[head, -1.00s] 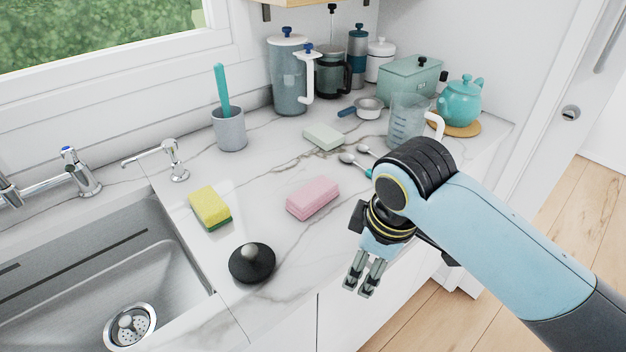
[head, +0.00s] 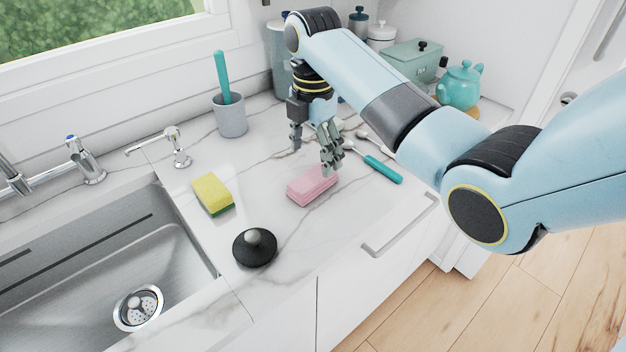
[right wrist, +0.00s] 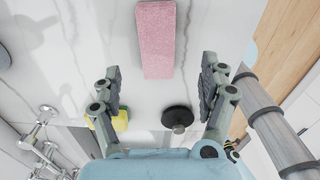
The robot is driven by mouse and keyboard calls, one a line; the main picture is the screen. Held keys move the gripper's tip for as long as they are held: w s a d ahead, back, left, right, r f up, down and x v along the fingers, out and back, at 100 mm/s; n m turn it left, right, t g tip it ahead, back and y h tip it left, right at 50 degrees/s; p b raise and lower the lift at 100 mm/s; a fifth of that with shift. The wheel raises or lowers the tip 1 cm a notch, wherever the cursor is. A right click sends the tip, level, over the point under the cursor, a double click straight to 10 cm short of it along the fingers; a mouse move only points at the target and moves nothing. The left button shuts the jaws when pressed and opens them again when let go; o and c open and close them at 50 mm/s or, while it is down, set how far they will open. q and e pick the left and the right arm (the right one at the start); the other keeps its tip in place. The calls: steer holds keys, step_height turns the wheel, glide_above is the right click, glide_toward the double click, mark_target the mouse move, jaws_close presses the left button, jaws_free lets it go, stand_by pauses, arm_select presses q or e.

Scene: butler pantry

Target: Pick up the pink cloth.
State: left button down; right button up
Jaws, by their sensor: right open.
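The pink cloth (head: 312,186), a folded block, lies flat on the marble counter, right of the yellow sponge. In the right wrist view the pink cloth (right wrist: 156,40) lies ahead of my fingertips, between the lines of the two fingers. My right gripper (head: 313,146) is open and empty, above the counter just behind the cloth in the head view; one finger overlaps the cloth's far right corner there. The right wrist view also shows the open gripper (right wrist: 161,85). I cannot tell whether a finger touches the cloth. My left gripper is not in view.
A yellow sponge (head: 212,193) and a black round lid-like piece (head: 255,248) lie near the sink (head: 150,275). A teal-handled utensil (head: 382,169) lies right of the cloth. Canisters and a teal teapot (head: 459,86) stand behind. The counter's front strip is clear.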

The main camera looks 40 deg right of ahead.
mark_target(313, 177)
step_height(313, 177, down, 7)
steer(key=shift+w+f+p, duration=0.15)
steer(key=shift+f+p, duration=0.05)
steer(key=shift+p, duration=0.1)
steer(key=c, duration=1.2)
steer(key=shift+c, duration=0.2)
steer(key=shift+r, duration=0.2)
